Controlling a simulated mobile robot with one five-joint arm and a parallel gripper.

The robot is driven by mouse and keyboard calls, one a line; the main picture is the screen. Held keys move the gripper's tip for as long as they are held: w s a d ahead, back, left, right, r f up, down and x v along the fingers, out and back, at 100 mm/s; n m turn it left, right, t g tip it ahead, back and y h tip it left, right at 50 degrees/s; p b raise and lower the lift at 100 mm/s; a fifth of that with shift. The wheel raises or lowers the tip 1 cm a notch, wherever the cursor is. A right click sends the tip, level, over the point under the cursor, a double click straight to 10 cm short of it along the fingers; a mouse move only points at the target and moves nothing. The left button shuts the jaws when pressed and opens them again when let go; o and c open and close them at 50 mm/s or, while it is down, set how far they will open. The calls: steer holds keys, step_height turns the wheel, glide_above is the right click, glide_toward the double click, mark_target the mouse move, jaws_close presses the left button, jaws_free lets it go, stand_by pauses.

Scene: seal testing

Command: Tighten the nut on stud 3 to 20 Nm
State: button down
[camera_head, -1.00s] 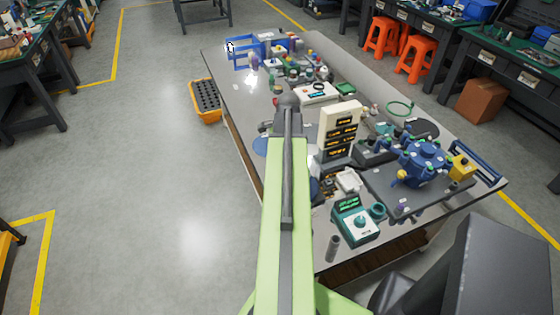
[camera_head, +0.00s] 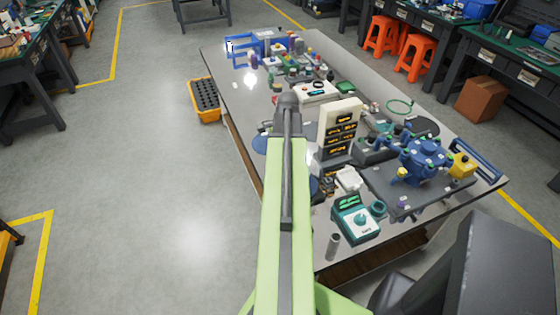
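A blue round fixture (camera_head: 426,158) with several studs around it stands on a dark base plate (camera_head: 408,200) at the right end of the workbench. Single studs and nuts are too small to tell apart, so I cannot pick out stud 3. A teal device with a green display and a dial (camera_head: 358,220) stands at the bench's near edge. My green arm reaches forward over the bench's left side, left of the blue fixture. My gripper is hidden beyond the arm's far end.
The grey workbench (camera_head: 232,92) holds a white display tower (camera_head: 338,128), a white box (camera_head: 316,94) and many small items. A yellow crate (camera_head: 206,100) stands on the floor to its left. Open floor lies left of the bench. Orange stools (camera_head: 414,58) stand behind.

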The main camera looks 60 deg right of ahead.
steer(key=shift+f+b, duration=0.4)
steer(key=shift+r, duration=0.15)
stand_by(0.9)
step_height(320, 180, up, 5)
steer(key=p, duration=0.5)
